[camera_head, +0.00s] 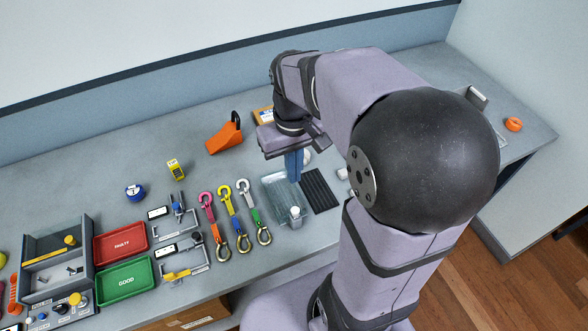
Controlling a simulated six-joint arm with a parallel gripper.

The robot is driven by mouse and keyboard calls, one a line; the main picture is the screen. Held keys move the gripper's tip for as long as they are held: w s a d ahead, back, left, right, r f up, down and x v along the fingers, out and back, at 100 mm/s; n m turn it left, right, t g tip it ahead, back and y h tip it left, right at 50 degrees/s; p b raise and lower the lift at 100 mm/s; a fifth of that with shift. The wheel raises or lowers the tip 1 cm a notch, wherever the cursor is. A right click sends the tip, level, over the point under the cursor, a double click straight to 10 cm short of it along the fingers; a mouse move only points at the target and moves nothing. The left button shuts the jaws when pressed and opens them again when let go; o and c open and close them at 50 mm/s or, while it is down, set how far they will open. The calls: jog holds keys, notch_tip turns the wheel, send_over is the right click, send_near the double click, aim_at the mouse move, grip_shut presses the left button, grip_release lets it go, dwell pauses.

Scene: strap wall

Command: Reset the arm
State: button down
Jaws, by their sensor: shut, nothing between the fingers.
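My arm rises from the lower right and bends over the bench. My gripper (294,166) points down with its blue fingers together, just above or at the clear tray (270,186). I see nothing held in it. I cannot tell whether the fingertips touch the tray. My arm's large dark joint covers part of the bench on the right.
Straps with pink, yellow and white hooks (227,206) lie left of the tray. A black ribbed mat (320,190) lies right of it. Red (104,250) and green (112,288) trays lie at left. An orange wedge (222,139) stands behind.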

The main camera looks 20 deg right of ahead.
dwell(0.3)
jog(key=s+a+f, duration=0.3)
jog(key=s+f, duration=0.4)
jog(key=shift+s+a+f, duration=0.35)
jog(key=shift+s+f, duration=0.05)
